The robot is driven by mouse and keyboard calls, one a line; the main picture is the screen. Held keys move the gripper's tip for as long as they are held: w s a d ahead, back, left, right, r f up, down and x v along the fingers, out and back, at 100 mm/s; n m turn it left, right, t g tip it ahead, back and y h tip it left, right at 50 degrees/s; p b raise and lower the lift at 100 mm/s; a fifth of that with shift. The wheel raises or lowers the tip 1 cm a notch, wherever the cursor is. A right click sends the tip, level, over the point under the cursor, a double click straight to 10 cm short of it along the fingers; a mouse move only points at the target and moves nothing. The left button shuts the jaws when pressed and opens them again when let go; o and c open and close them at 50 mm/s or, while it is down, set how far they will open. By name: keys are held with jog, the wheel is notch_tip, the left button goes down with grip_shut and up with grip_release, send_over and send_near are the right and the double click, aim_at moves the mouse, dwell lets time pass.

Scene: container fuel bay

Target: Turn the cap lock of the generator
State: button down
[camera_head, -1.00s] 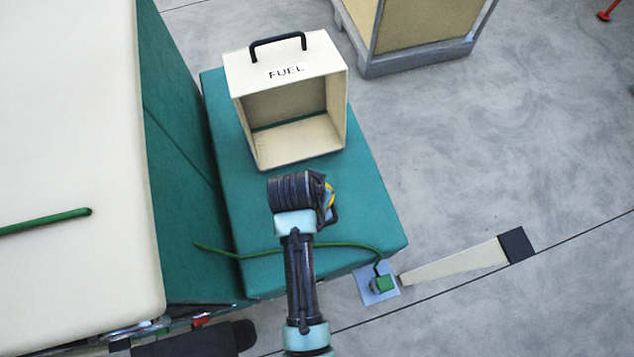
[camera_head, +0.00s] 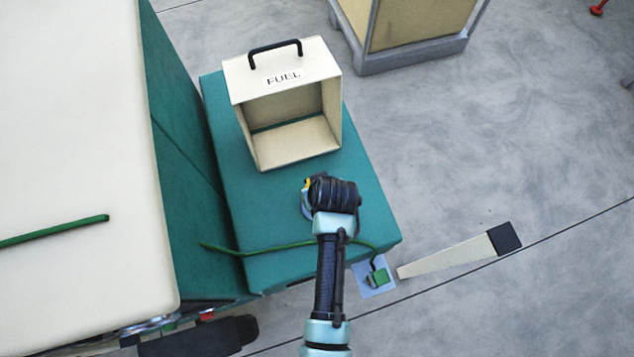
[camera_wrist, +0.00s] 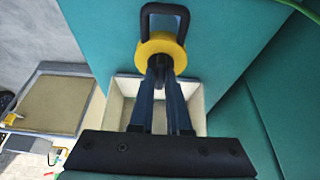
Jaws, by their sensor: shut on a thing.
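The cap lock shows in the wrist view as a round yellow body (camera_wrist: 160,48) with a black loop handle (camera_wrist: 165,10). It is over the teal generator housing (camera_head: 225,130). My gripper (camera_wrist: 160,72) is shut on the yellow cap lock, with both dark fingers reaching its near side. In the head view a small yellow part (camera_head: 308,184) shows at the left of my dark wrist, and my wrist hides most of the rest. I cannot tell whether the cap lock is seated in the housing or lifted off it.
A cream, open-fronted box marked FUEL (camera_head: 290,62) stands on the housing behind my wrist. A green hose (camera_head: 265,248) crosses the front to a blue plate (camera_head: 364,284) with a green block. A cream wedge (camera_head: 450,258) lies on the floor at right. A grey-framed crate (camera_head: 412,58) stands behind.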

dwell(0.5)
jog(key=c, duration=0.9)
grip_release()
jog(key=shift+r, duration=0.1)
jog(key=v, duration=1.2)
jog(key=shift+s+d+r+b, duration=0.1)
jog(key=shift+d+r+b, duration=0.05)
jog(key=shift+r+b, duration=0.25)
